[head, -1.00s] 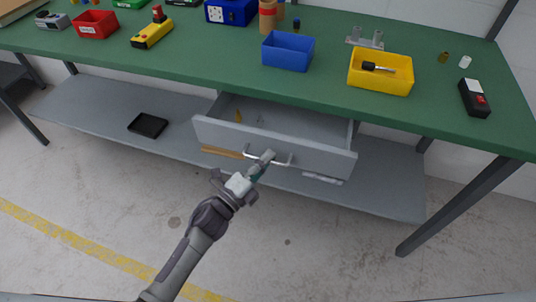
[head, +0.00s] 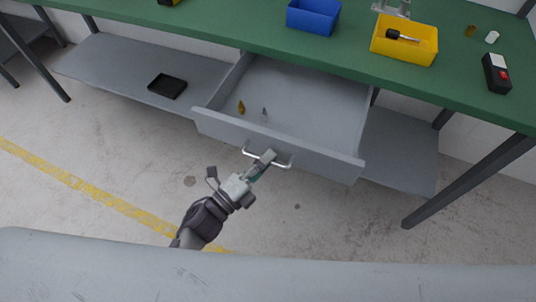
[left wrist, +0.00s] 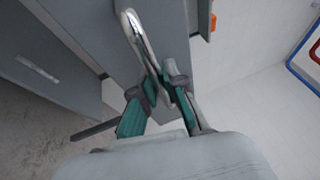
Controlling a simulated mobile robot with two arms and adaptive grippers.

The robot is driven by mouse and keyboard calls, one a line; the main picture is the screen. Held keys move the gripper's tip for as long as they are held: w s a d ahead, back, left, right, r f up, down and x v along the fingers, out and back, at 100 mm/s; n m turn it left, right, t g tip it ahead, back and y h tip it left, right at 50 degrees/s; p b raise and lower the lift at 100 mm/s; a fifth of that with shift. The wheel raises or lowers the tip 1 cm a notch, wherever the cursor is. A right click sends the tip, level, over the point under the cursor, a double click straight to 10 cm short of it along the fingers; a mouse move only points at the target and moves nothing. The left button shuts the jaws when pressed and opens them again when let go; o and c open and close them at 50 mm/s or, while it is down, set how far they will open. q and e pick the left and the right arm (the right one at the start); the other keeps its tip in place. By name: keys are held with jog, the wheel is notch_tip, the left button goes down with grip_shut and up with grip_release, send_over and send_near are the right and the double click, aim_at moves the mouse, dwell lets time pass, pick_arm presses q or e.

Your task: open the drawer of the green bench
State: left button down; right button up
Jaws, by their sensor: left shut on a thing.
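The green bench (head: 240,38) runs across the top of the head view. Its grey drawer (head: 310,98) hangs below the top and stands well pulled out, its inside showing. A small brass-coloured piece (head: 241,107) and a small grey piece (head: 264,113) lie in it. The silver bar handle (head: 281,166) is on the drawer front. My left gripper (head: 262,163) is shut on the handle, near its middle. In the left wrist view the handle (left wrist: 130,30) passes between the fingers (left wrist: 160,92). My right gripper is not in view.
A blue bin (head: 313,17), a yellow bin (head: 404,50) with a dark tool and a black device (head: 496,73) stand on the bench. A black tray (head: 167,87) lies on the lower shelf (head: 120,68). The floor before the drawer is clear.

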pick_arm(q)
jog(key=c, duration=1.2)
grip_release()
jog(key=v, duration=1.2)
jog(key=shift+f, duration=0.1)
